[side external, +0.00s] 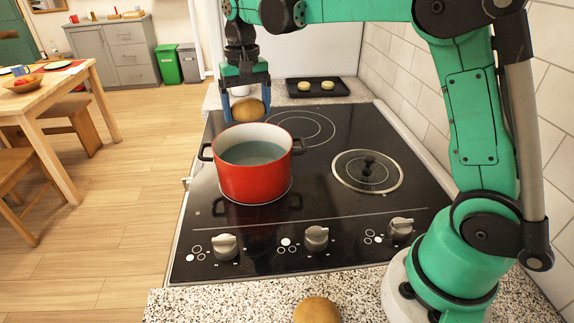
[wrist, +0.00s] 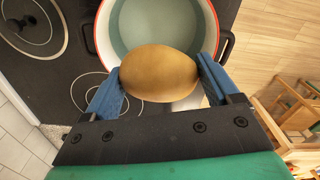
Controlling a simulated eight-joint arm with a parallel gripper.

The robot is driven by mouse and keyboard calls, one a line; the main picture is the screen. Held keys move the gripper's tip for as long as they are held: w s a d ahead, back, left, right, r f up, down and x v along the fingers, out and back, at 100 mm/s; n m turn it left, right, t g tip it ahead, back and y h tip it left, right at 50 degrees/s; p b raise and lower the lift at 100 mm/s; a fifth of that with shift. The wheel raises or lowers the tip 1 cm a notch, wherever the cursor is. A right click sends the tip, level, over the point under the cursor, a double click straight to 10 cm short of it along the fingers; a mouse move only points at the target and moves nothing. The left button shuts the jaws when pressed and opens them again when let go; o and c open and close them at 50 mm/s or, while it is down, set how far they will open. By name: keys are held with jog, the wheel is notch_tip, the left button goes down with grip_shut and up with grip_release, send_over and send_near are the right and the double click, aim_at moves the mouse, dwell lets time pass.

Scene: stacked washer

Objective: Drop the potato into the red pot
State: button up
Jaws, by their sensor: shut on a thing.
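The red pot (side external: 253,180) stands on the black cooktop in the side external view, with water (side external: 252,153) visible inside. My gripper (side external: 246,108) is shut on a brown potato (side external: 244,110) behind the pot's far rim in that view. In the wrist view the potato (wrist: 160,73) is pinched between my blue fingers and overlaps the near part of the pot (wrist: 215,28). The pot's opening and water (wrist: 155,22) show beyond it. The potato appears above rim height; its exact gap to the rim is unclear.
A glass lid (side external: 367,171) lies flat on the cooktop right of the pot. A black tray (side external: 317,88) with two pale round items sits at the back. Another brown potato-like item (side external: 317,311) lies on the front counter. A tiled wall (side external: 400,62) bounds the right side.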

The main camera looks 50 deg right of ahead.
aim_at(256, 106)
jog(key=shift+w+d+f, duration=0.1)
jog(key=shift+d+f, duration=0.1)
jog(key=shift+d, duration=0.45)
jog(key=shift+w+d+f, duration=0.1)
jog(key=shift+d+f, duration=0.05)
jog(key=shift+d, duration=0.45)
jog(key=shift+d+f, duration=0.1)
jog(key=shift+f, duration=2.85)
jog(key=o, duration=1.1)
jog(key=shift+r, duration=2.85)
jog(key=shift+s, duration=0.1)
jog(key=s+a+n+t, duration=0.3)
jog(key=s, duration=0.4)
jog(key=s+a+f+n+t, duration=0.1)
jog(key=s+a+n+t, duration=0.1)
jog(key=s, duration=0.5)
jog(key=shift+a+n+t, duration=0.4)
jog(key=shift+a+t, duration=0.4)
jog(key=shift+t, duration=0.3)
